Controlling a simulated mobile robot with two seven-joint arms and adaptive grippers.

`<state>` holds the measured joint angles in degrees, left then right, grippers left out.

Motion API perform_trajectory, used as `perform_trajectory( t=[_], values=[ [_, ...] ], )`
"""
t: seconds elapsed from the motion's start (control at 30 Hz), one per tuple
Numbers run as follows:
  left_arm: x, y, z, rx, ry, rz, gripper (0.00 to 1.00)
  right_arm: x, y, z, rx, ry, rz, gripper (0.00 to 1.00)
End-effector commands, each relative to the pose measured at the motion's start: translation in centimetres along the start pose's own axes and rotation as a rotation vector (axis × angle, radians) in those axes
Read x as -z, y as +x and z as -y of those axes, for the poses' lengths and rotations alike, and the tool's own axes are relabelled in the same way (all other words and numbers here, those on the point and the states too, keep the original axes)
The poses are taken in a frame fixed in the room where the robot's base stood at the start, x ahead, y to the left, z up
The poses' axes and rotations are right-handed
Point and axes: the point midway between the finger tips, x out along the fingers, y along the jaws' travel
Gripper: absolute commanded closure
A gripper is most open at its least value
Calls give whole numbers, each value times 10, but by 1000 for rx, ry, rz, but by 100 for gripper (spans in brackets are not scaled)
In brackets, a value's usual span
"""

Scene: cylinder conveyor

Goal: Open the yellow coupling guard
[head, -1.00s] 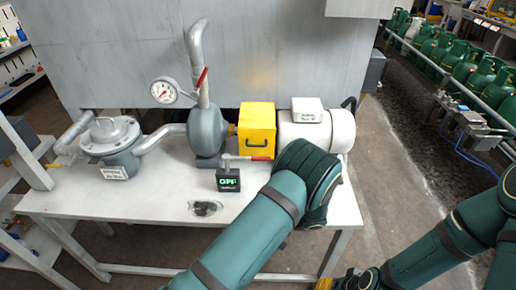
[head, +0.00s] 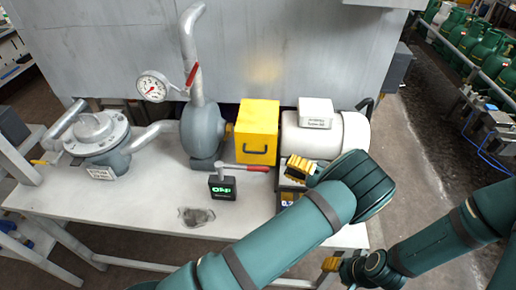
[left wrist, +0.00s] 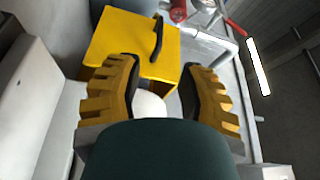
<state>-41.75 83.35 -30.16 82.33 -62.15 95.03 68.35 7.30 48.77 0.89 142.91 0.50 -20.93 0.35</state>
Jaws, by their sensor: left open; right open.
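The yellow coupling guard (head: 257,125) is a box between the grey pump (head: 203,130) and the white motor (head: 345,135). It sits down, with a dark handle (head: 256,151) on its front face. My left gripper (head: 298,168) is just right of the guard's front, in front of the motor. In the left wrist view my left gripper (left wrist: 158,88) has its yellow fingers apart with nothing held. The guard (left wrist: 120,45) and its handle (left wrist: 157,38) lie beyond the fingertips, apart from them. My right gripper (head: 332,264) shows only partly, low beyond the table's front edge.
A red-handled lever (head: 255,168) sticks out just below the guard, by a black box reading OFF (head: 223,187). A gauge (head: 152,87) and upright pipe stand left. A grey wall panel (head: 270,50) rises behind. The table front (head: 150,205) is mostly bare.

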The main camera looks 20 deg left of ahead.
Motion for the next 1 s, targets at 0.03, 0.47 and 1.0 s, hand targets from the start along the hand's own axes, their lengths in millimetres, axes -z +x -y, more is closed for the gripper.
perform_trajectory(
  t=[0.03, 0.47, 1.0],
  values=[
    [-1, 10, 1, 2, 2, 4, 61, 0, -1, 0, 0, 0, -1, 53],
    [-1, 92, 0, 0, 2, 4, 61, 3, -6, 2, -1, 2, -7, 53],
    [0, 119, 0, -1, 0, 0, 61, 4, -7, 3, -1, 2, -8, 53]
  ],
)
